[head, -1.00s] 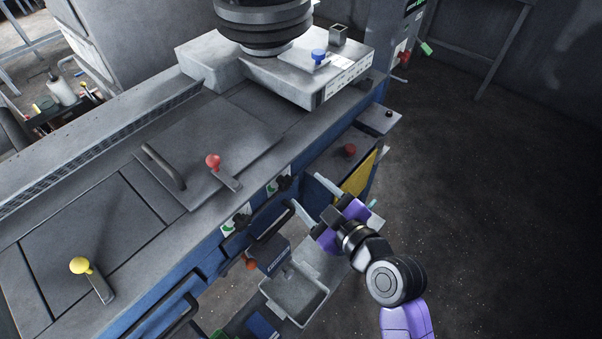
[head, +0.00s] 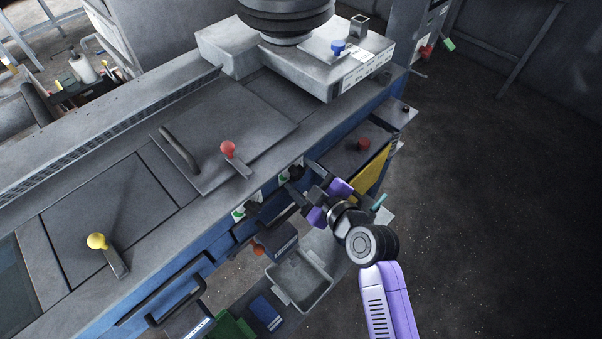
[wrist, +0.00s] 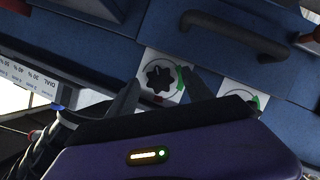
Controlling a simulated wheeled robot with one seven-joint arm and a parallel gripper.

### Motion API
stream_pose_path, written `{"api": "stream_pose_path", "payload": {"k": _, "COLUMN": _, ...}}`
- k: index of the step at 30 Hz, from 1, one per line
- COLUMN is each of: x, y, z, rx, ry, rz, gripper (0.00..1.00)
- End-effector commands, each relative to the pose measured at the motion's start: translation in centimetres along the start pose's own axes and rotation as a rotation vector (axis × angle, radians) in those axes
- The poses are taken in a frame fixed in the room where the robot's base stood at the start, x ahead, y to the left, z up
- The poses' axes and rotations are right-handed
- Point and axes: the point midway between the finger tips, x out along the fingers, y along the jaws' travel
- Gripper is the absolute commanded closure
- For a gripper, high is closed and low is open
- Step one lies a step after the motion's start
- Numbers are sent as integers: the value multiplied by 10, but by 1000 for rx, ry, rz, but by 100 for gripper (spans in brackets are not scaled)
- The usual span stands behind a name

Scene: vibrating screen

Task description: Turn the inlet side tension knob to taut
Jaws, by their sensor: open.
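A black lobed knob (wrist: 160,77) sits on a white plate with a green arc and a red mark on the machine's blue side. It also shows in the head view (head: 296,172), the right one of two such knobs. My gripper (head: 305,182) is open in front of it. In the wrist view its two fingertips (wrist: 158,84) stand on either side of this knob; I cannot tell whether they touch it. The second knob (head: 251,207) is further left in the head view. In the wrist view its plate (wrist: 236,94) is partly hidden by my gripper. Neither knob's setting is readable.
A red-knobbed lever (head: 229,150) and a yellow-knobbed lever (head: 97,242) stand on the machine top. A dark handle (wrist: 236,35) juts from the side near the plates. A grey bin (head: 300,279) is below my gripper. Open floor lies to the right.

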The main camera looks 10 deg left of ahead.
Motion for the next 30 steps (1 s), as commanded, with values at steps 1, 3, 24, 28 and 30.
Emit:
{"api": "stream_pose_path", "payload": {"k": 1, "x": 4, "y": 0, "z": -1, "rx": -1, "ry": 1, "rz": -1, "gripper": 40}}
{"api": "stream_pose_path", "payload": {"k": 3, "x": 6, "y": 0, "z": -1, "rx": 0, "ry": 0, "rz": -1, "gripper": 40}}
{"api": "stream_pose_path", "payload": {"k": 24, "x": 7, "y": 0, "z": 0, "rx": 3, "ry": 0, "rz": -1, "gripper": 100}}
{"api": "stream_pose_path", "payload": {"k": 28, "x": 7, "y": 0, "z": 1, "rx": 19, "ry": 0, "rz": -8, "gripper": 100}}
{"api": "stream_pose_path", "payload": {"k": 30, "x": 7, "y": 0, "z": 1, "rx": 40, "ry": 0, "rz": -16, "gripper": 100}}
